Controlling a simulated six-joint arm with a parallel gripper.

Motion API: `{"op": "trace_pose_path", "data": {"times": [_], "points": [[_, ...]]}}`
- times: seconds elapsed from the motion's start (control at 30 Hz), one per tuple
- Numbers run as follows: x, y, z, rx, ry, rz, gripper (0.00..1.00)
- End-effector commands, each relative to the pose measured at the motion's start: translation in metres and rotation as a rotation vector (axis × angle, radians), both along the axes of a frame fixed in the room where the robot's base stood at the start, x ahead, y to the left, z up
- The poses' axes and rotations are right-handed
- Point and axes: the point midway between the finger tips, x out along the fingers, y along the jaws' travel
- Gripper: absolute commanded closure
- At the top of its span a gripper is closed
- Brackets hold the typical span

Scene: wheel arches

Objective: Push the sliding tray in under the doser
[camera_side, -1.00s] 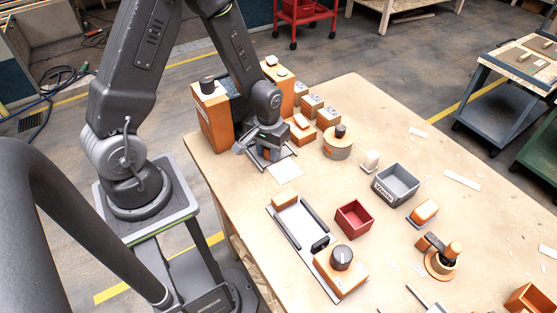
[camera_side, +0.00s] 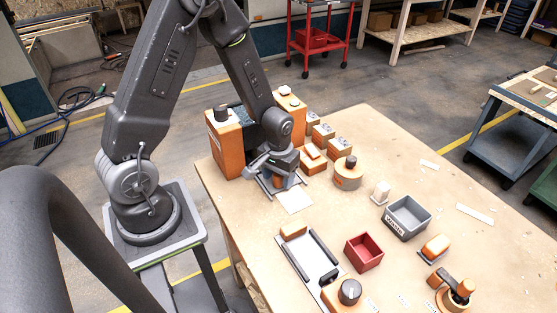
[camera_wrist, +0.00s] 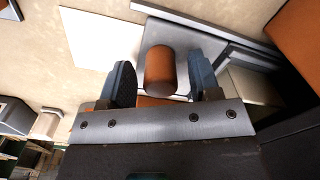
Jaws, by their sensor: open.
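An orange cylindrical handle (camera_wrist: 160,72) stands on a grey plate (camera_wrist: 192,42), which looks like the sliding tray, in the wrist view. My gripper (camera_wrist: 162,88) is open with one finger on each side of the handle. A gap shows on both sides of it. In the side view my gripper (camera_side: 280,180) is low at the tray, in front of an orange housing (camera_side: 228,150) with a black knob, which looks like the doser. My wrist hides most of the tray and the opening there. How far the tray sits under the doser cannot be told.
A white sheet (camera_side: 295,201) lies in front of the tray. Small orange blocks (camera_side: 312,162) and a round orange piece (camera_side: 348,175) stand to the right. A railed slide (camera_side: 309,258), a red bin (camera_side: 364,252) and a grey bin (camera_side: 408,216) stand nearer the front.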

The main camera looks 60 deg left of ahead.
Motion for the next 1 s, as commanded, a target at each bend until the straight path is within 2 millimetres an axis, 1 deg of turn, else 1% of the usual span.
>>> {"op": "trace_pose_path", "data": {"times": [0.17,0.4,0.5,0.6,0.7,0.8,1.0], "points": [[0.001,0.0,0.029,0.001,-0.006,0.0,0.43],[0.001,0.0,0.082,0.001,-0.006,0.0,0.43],[0.001,0.0,0.102,0.001,-0.006,0.0,0.43],[0.001,-0.001,0.116,0.0,-0.003,0.0,0.43],[0.0,-0.001,0.125,0.0,-0.001,0.0,0.43],[0.0,-0.001,0.131,0.0,-0.001,0.0,0.43],[0.0,-0.001,0.132,0.0,0.001,0.0,0.43]]}}
